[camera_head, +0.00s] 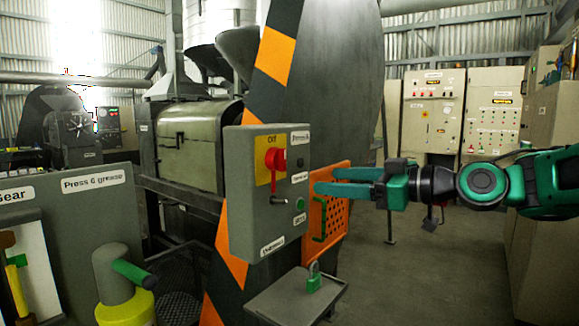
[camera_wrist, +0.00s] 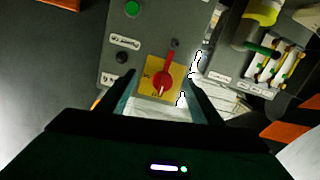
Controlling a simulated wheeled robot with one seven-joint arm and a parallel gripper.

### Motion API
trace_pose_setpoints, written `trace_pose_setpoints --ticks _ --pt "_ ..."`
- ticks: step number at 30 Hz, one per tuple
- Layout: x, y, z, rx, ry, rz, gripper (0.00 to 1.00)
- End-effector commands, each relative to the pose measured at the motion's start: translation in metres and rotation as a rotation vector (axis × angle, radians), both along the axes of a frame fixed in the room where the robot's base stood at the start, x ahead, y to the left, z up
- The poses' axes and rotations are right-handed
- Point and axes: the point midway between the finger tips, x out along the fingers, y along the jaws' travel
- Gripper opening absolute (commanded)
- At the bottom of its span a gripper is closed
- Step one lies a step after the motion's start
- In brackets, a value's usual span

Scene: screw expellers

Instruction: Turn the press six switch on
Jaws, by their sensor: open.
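The press six control box (camera_head: 246,210) is grey, with a label at its upper right that seems to read "Press 6". Its red rotary switch (camera_head: 275,158) sits on a yellow plate (camera_head: 263,178) marked "Off". The red handle (camera_wrist: 166,72) also shows in the wrist view, roughly lengthwise between my fingers. My gripper (camera_head: 325,181) is open and empty, with its green fingers pointing left toward the box. In the wrist view my gripper (camera_wrist: 163,84) has a finger on each side of the yellow plate. I cannot tell whether either finger touches the box.
A small toggle (camera_head: 279,200) and a green button (camera_head: 300,204) are on the same box. An orange perforated guard (camera_head: 341,215) stands behind it. A shelf with a green padlock (camera_head: 314,282) is below.

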Motion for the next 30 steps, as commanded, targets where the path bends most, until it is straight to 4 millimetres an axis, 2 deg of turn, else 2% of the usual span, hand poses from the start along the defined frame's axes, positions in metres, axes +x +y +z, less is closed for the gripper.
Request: trace_pose_setpoints --ticks 3,6,11,21,30 --pt "-0.003 0.013 0.022 0.047 -0.068 0.046 0.59" --pt "-0.003 0.019 0.029 0.062 -0.088 0.059 0.59" --pt "0.007 0.035 0.029 0.063 -0.088 0.063 0.59" --pt "0.038 0.085 0.029 0.062 -0.087 0.063 0.59" --pt "0.053 0.105 0.029 0.062 -0.087 0.059 0.59"
